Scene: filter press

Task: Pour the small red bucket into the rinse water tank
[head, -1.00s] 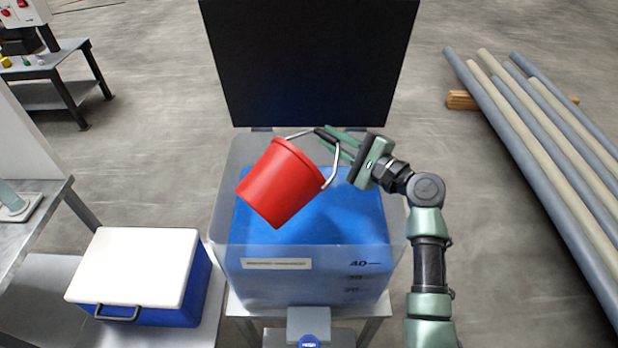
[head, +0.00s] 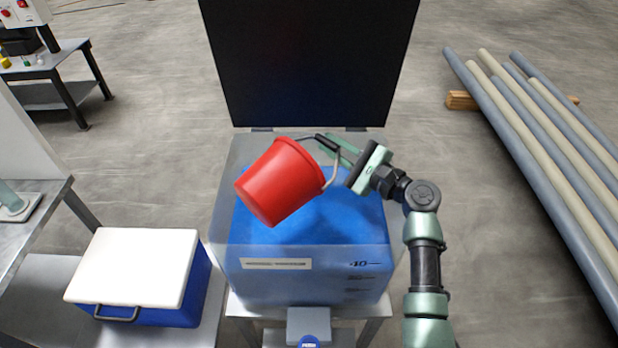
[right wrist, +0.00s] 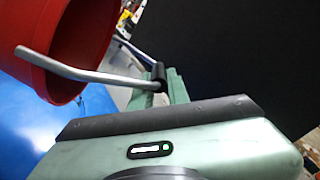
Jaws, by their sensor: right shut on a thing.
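The small red bucket (head: 279,184) hangs tilted above the rinse water tank (head: 308,258), its open end facing up and to the right. My right gripper (head: 335,147) is shut on the dark grip of the bucket's metal handle, to the right of the bucket. The right wrist view shows the bucket (right wrist: 75,40) and the handle's grip between my fingers (right wrist: 158,82). The tank is translucent, with blue inside and its dark lid (head: 308,65) standing open behind. My left gripper is not in view.
A blue cool box with a white lid (head: 140,264) stands on a low surface at the left. A metal table (head: 40,225) is at the left edge.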

